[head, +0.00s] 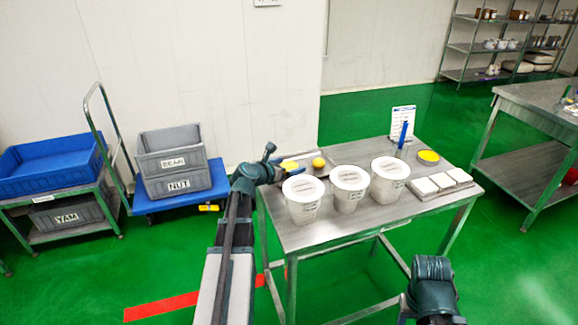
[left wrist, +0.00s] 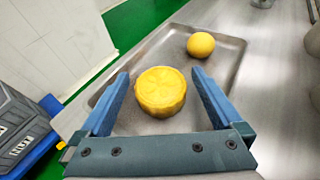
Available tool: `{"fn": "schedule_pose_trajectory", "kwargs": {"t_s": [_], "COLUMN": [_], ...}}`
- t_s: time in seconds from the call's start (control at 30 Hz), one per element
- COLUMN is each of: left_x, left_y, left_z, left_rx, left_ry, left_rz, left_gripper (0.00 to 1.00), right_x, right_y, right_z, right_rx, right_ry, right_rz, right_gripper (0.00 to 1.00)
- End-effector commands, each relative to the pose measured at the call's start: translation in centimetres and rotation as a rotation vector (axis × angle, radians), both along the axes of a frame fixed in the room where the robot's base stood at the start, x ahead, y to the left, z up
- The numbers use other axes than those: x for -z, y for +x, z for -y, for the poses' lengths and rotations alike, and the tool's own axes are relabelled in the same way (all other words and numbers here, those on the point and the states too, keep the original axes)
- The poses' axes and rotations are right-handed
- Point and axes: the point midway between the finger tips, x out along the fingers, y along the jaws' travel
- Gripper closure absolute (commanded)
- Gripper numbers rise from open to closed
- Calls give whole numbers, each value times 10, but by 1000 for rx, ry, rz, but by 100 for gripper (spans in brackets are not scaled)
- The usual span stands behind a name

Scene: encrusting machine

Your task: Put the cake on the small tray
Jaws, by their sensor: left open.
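The cake (left wrist: 160,92) is a round yellow piece with a flower pattern on top. It sits between the two fingers of my left gripper (left wrist: 160,76), with gaps on both sides. The gripper is open. The small tray (left wrist: 222,55) is a shallow metal tray under the cake, which appears to rest on it.
A yellow ball (left wrist: 201,45) lies on the tray beyond the cake. Several white lidded tubs, including one tub (head: 304,205), stand along the steel table (head: 330,237). White blocks (head: 423,187) and a yellow dish (head: 428,156) are at the right. Crates (head: 172,165) stand on a trolley at left.

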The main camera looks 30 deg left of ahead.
Motion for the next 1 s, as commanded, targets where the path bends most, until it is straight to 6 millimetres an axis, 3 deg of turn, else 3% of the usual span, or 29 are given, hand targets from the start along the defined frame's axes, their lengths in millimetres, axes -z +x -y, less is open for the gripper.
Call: {"fn": "schedule_pose_trajectory", "kwargs": {"t_s": [0.3, 0.5, 0.7, 1.0], "left_x": [-27, -38, -43, -43], "left_y": [-63, -93, -107, -109], "left_z": [-3, -7, -8, -9], "left_rx": [-4, -3, -2, 0], "left_ry": [0, -1, 1, 0], "left_rz": [0, 0, 0, 0], "left_gripper": [0, 0, 0, 0], "right_x": [-27, -38, -43, -43], "right_y": [0, 0, 0, 0], "right_z": [0, 0, 0, 0], "right_rx": [0, 0, 0, 0], "right_ry": [0, 0, 0, 0], "right_rz": [0, 0, 0, 0], "right_gripper": [50, 50, 50, 50]}}
